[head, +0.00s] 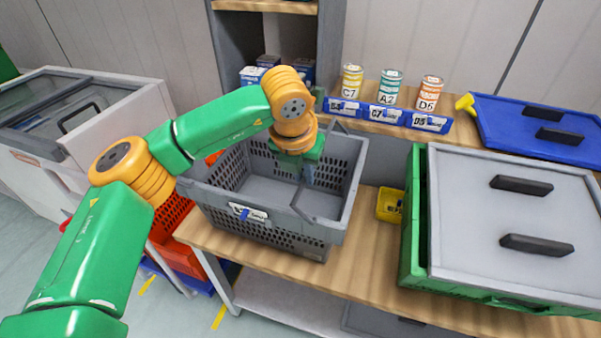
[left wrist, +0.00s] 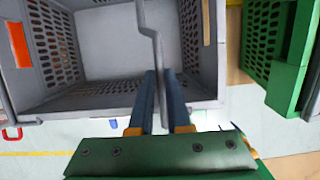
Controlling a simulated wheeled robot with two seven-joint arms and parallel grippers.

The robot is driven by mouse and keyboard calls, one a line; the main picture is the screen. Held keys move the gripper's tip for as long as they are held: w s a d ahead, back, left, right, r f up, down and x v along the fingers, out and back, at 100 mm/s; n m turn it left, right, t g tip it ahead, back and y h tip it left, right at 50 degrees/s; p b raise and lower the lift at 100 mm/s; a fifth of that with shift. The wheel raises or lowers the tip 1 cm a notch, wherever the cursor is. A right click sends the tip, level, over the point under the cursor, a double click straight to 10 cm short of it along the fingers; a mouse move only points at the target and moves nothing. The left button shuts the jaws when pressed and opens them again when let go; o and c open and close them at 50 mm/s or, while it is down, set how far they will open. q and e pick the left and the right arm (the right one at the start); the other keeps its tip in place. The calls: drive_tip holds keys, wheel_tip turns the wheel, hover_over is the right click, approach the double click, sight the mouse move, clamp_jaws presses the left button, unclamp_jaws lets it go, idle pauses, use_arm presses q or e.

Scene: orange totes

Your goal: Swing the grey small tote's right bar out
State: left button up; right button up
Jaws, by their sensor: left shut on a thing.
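The grey small tote (head: 333,232) stands on the wooden bench, open at the top, with slotted walls and a white label on its front. It also fills the upper part of the left wrist view (left wrist: 95,92). Its right bar (head: 297,203) is a thin grey rod lying inward over the tote's opening; the rod also shows in the left wrist view (left wrist: 148,28). My left gripper (head: 308,178) reaches down over the tote with its fingers shut on this bar; the fingertips also show in the left wrist view (left wrist: 160,77). My right gripper is not in view.
A green tote (head: 413,220) with a grey lid stands close on the right. A small yellow bin (head: 390,205) sits between them. Labelled cans (head: 390,88) stand on a shelf behind, beside a blue lid (head: 540,125). Red totes (head: 180,262) are low on the left.

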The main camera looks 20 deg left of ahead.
use_arm(q)
drive_tip(key=shift+s+d+r+p, duration=0.1)
drive_tip(key=shift+d+r+p, duration=0.2)
drive_tip(key=shift+d, duration=0.3)
drive_tip(key=shift+d+r+p, duration=0.15)
drive_tip(key=shift+d+r, duration=0.1)
drive_tip(key=shift+d, duration=0.3)
drive_tip(key=shift+d+r, duration=0.1)
drive_tip(key=shift+d, duration=1.15)
drive_tip(key=shift+d+f, duration=0.35)
drive_tip(key=shift+d, duration=0.55)
drive_tip(key=shift+f, duration=0.1)
